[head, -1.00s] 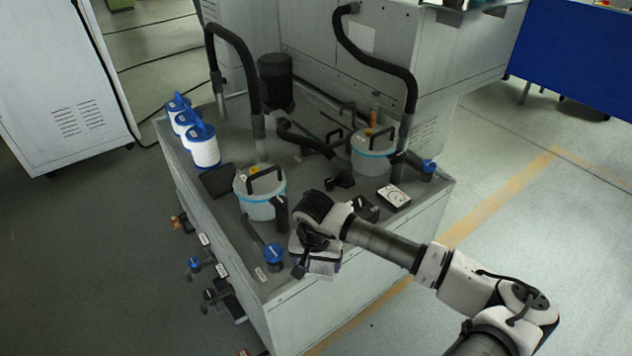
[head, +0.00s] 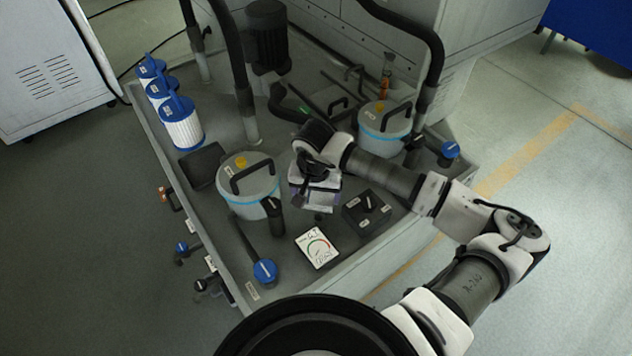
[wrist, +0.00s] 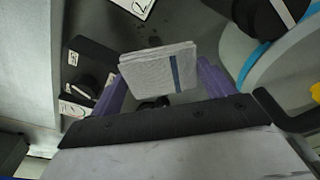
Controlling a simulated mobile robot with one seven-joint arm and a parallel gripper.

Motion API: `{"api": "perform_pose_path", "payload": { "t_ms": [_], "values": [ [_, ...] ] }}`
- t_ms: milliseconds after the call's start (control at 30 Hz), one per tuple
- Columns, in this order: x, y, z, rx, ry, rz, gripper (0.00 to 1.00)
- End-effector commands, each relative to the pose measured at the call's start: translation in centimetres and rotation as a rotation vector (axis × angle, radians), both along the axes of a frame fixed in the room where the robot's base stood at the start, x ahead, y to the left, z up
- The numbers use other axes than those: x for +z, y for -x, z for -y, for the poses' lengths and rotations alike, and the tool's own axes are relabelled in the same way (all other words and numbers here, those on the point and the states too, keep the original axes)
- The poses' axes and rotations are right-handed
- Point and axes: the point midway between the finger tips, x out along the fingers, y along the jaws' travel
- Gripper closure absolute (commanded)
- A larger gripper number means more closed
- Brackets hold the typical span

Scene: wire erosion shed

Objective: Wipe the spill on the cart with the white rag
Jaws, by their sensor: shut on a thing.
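My gripper (head: 315,196) is over the cart (head: 345,262), between the two lidded pots. In the wrist view its purple fingers (wrist: 160,92) are shut on the white rag (wrist: 150,66), a folded cloth with a blue stripe. In the head view the rag is mostly hidden by the gripper. Small dark wet-looking spots (wrist: 154,41) show on the grey cart top just beyond the rag in the wrist view; these look like the spill. I cannot tell whether the rag touches the surface.
A pot (head: 247,190) stands close left of the gripper, another pot (head: 384,130) behind right. Blue-capped filters (head: 181,127) line the left edge. Black hoses (head: 236,60) rise behind.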

Motion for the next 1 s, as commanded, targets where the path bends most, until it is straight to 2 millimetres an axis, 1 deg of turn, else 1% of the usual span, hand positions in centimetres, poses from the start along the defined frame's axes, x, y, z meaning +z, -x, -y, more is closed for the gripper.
{"api": "perform_pose_path", "payload": {
  "t_ms": [300,500,700,1000],
  "values": [
    [-3.2,0.1,-0.1,-0.001,-0.002,-0.002,0.45],
    [-5.0,0.0,0.0,-0.001,-0.001,-0.002,0.45],
    [-5.7,0.0,0.0,-0.001,0.000,0.000,0.45],
    [-5.8,0.0,0.0,-0.001,0.000,0.000,0.45]
  ]
}}
